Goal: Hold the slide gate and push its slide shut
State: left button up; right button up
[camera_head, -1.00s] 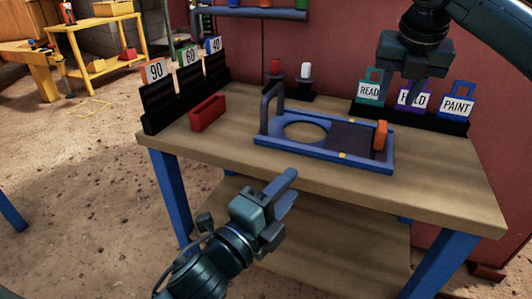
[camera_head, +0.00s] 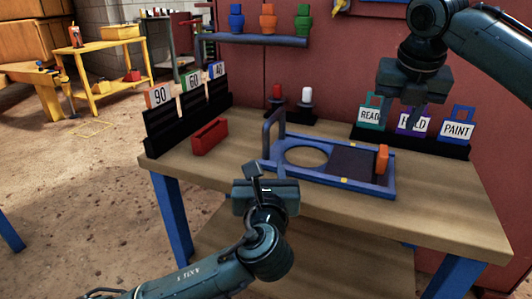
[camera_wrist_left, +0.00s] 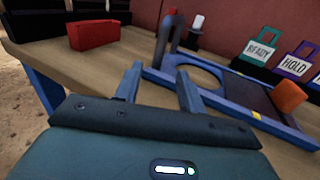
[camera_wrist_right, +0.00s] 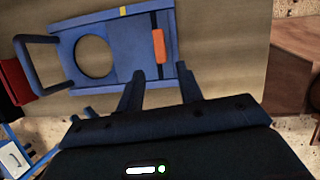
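The slide gate is a blue frame (camera_head: 345,183) lying on the table, with a round hole at its left and a dark slide plate (camera_head: 352,161) beside it. An orange handle (camera_head: 382,158) stands at the slide's right end. An upright bar handle (camera_head: 267,135) stands at the frame's left end; it also shows in the left wrist view (camera_wrist_left: 162,40). The hole is uncovered. My left gripper (camera_head: 264,170) is open and empty, in front of the gate's left end, short of the bar. My right gripper (camera_head: 405,105) is open above the gate's right end, with the orange handle (camera_wrist_right: 158,46) beyond its fingertips.
A red bin (camera_head: 210,137) and black racks with number cards (camera_head: 160,97) stand at the table's left. A rack with READY, HOLD and PAINT tags (camera_head: 410,140) stands at the back right. Red and white knobs (camera_head: 307,95) stand behind the gate. The front right tabletop is clear.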

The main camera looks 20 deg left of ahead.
aim_at(266, 147)
pick_arm(q)
jog(key=x, duration=1)
jog(key=shift+w, duration=0.1)
jog(key=shift+c, duration=0.4)
grip_shut()
dwell(0.7)
